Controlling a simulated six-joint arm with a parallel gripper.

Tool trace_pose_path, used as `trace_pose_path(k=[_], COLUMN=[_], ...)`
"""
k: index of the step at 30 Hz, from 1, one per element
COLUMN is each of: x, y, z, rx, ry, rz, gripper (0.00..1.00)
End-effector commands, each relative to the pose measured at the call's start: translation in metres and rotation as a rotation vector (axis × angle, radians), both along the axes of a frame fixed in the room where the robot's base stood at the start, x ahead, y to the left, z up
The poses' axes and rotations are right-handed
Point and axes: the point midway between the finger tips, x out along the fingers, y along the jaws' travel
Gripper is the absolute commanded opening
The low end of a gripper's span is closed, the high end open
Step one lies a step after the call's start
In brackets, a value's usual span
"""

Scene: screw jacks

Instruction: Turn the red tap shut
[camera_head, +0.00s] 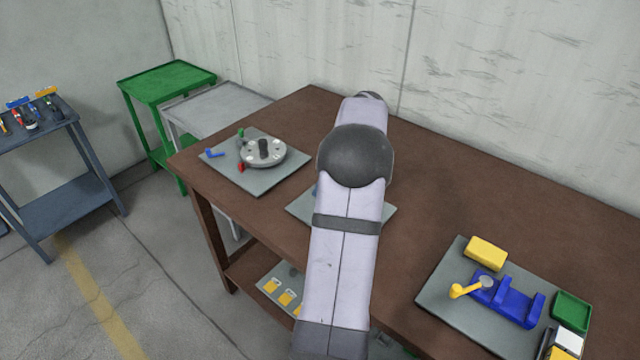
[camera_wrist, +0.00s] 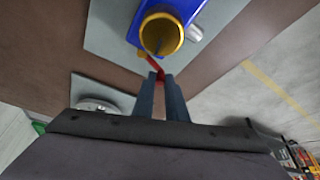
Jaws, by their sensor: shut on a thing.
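The red tap handle (camera_wrist: 152,61) shows in the wrist view as a thin red lever just below a yellow round opening (camera_wrist: 161,32) on a blue body (camera_wrist: 186,8). My gripper (camera_wrist: 161,76) has its two fingers close together, shut on the red handle. The part of the handle between the fingers is mostly hidden. In the head view my arm covers the gripper and the tap. Only parts of the middle grey plate (camera_head: 301,208) show beside my arm.
A grey plate (camera_head: 222,163) with a round disc (camera_head: 277,156) and small coloured levers lies at the left of the brown table. Another plate (camera_head: 437,296) with blue, yellow and green parts lies at the right. Bare table (camera_head: 460,190) lies between.

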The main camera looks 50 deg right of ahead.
Motion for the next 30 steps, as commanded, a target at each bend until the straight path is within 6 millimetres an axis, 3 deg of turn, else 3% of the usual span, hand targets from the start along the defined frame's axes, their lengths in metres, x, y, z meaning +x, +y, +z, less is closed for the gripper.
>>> trace_pose_path(k=[15,30], x=[-0.014,-0.016], y=[0.000,0.000], z=[0.001,0.000], rx=[0.000,-0.003], ry=[0.001,0.002], rz=[0.341,0.396], gripper=[0.00,0.00])
